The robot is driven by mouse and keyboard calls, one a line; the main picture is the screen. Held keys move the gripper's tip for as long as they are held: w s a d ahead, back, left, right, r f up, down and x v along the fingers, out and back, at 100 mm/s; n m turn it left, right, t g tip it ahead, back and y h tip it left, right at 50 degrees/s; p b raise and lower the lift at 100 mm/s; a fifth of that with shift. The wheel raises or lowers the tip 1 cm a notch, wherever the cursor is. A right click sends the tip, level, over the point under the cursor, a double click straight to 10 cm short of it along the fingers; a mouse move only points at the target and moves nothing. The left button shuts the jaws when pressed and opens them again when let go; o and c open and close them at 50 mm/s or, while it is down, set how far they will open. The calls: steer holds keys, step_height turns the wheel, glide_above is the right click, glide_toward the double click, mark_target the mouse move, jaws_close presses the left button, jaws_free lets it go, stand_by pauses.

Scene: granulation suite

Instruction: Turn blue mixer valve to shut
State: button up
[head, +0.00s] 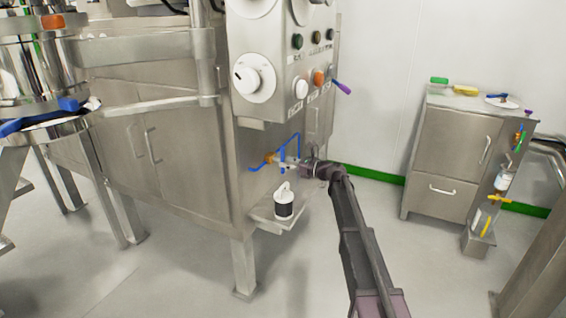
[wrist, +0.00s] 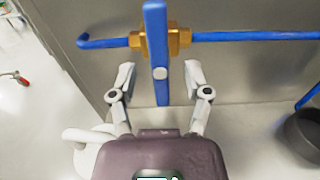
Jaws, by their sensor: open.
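The blue mixer valve has a brass body (wrist: 155,42) on a thin blue pipe (wrist: 245,36) in the wrist view. Its flat blue lever (wrist: 159,85) runs top to bottom in that view, crosswise to the pipe. The brass body (head: 269,157) shows small in the head view, low on the steel cabinet's front. My gripper (wrist: 161,75) is open, one finger on each side of the lever, with gaps visible on both sides. In the head view my gripper (head: 289,162) is close to the valve, and my arm partly hides this area.
A white canister with a dark band (head: 284,205) stands on a small shelf (head: 265,212) below the valve. A control panel (head: 285,60) with knobs and buttons hangs above. A steel cabinet (head: 455,150) with coloured items stands at right. The floor between is clear.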

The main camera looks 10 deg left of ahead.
steer(key=v, duration=1)
steer(key=shift+s, duration=0.15)
steer(key=s+d+f+n+g+h+p, duration=0.15)
steer(key=s+f+n+h, duration=0.35)
steer(key=s, duration=0.5)
steer(key=s+d+f+n+g+h, duration=0.3)
steer(key=s+f+n, duration=0.45)
steer(key=s, duration=0.25)
steer(key=s+d+f+n+g+h+p, duration=0.1)
steer(key=s+d+f+n+h, duration=0.1)
steer(key=s+d+n+h, duration=0.5)
steer(key=s+d+f+n+g+h, duration=0.1)
steer(key=s+d+n+h, duration=0.3)
steer(key=s, duration=0.6)
step_height(320, 180, up, 37)
steer(key=m+y+p, duration=0.1)
steer(key=y+p, duration=0.1)
steer(key=p, duration=3.5)
steer(key=shift+w+d, duration=0.15)
steer(key=shift+d, duration=0.1)
